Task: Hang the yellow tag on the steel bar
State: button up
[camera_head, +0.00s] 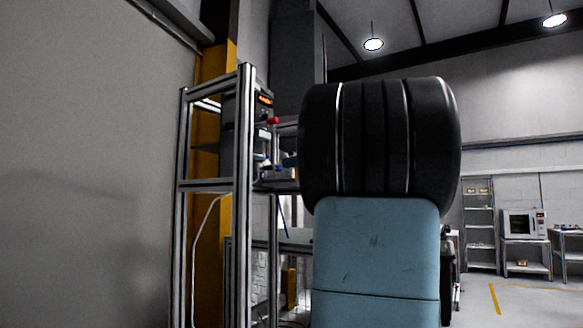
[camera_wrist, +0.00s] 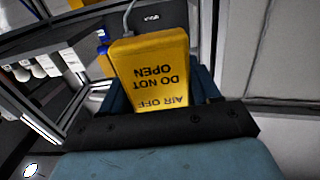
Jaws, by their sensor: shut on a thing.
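The yellow tag (camera_wrist: 150,62) is between the fingers of my gripper (camera_wrist: 160,92) in the wrist view, and the gripper is shut on it. Its black lettering, upside down in this view, reads "AIR OFF DO NOT OPEN". A thin grey wire or hook (camera_wrist: 128,16) rises from its far end; where that ends is cut off by the picture edge. In the head view my own arm hides the gripper and the tag. I cannot pick out the steel bar with certainty among the metal members in view.
A metal-profile frame (camera_head: 243,150) stands left of my arm in the head view, carrying a device with a red display (camera_head: 265,99). A grey wall (camera_head: 90,160) is close on the left. Shelving (camera_head: 480,225) and a white oven-like box (camera_head: 523,224) stand far right, beyond open floor.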

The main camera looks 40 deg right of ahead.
jog(key=f+x, duration=0.1)
jog(key=x, duration=1.5)
jog(key=shift+a+f, duration=0.15)
jog(key=shift+a, duration=0.25)
dwell(0.8)
dwell(0.4)
jog(key=o, duration=1.1)
jog(key=shift+o, duration=0.2)
